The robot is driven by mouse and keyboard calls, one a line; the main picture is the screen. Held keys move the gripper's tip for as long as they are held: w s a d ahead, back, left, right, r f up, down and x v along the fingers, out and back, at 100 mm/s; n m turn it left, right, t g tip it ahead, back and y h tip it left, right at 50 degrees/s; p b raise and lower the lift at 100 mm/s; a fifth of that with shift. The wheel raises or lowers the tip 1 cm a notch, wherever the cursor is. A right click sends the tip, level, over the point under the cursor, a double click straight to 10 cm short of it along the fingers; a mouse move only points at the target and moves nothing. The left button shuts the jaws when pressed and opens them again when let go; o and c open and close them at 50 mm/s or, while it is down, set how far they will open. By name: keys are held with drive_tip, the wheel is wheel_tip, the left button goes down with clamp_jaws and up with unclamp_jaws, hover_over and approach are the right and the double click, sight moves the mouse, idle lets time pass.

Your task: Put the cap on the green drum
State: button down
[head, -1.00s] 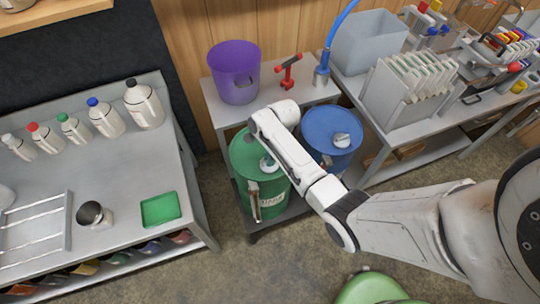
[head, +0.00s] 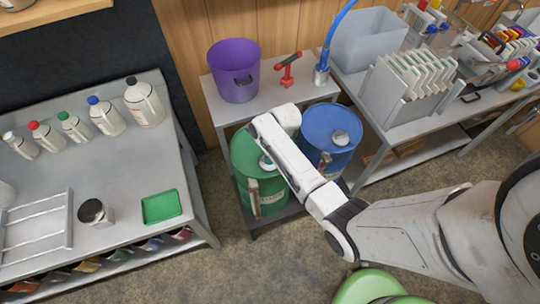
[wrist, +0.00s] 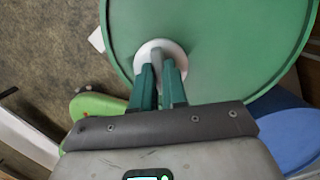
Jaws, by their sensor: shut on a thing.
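The green drum (head: 246,157) stands on the low shelf of the small rack; its top fills much of the wrist view (wrist: 225,45). My gripper (wrist: 162,78) is shut on the upright grip of the white round cap (wrist: 178,47). The cap is over the drum top near its rim. In the head view the cap (head: 266,162) shows as a pale patch beside my arm, which hides most of my gripper. I cannot tell whether the cap touches the drum or is seated. Any opening beneath it is hidden.
The blue drum (head: 325,123), with its own pale cap (head: 341,138), stands close to the right. Above is a shelf (head: 270,97) with a purple bucket (head: 234,70) and red tool (head: 288,70). A bench (head: 120,175) stands left; open floor lies in front.

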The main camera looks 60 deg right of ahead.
drive_tip(key=m, duration=0.2)
drive_tip(key=shift+a+m+h, duration=0.15)
drive_tip(key=shift+m+h, duration=0.15)
drive_tip(key=shift+m, duration=1.5)
drive_tip(key=c, duration=1.1)
unclamp_jaws()
drive_tip(key=shift+f, duration=0.1)
drive_tip(key=shift+s, duration=0.1)
drive_tip(key=shift+c, duration=0.5)
drive_tip(key=shift+r, duration=2.3)
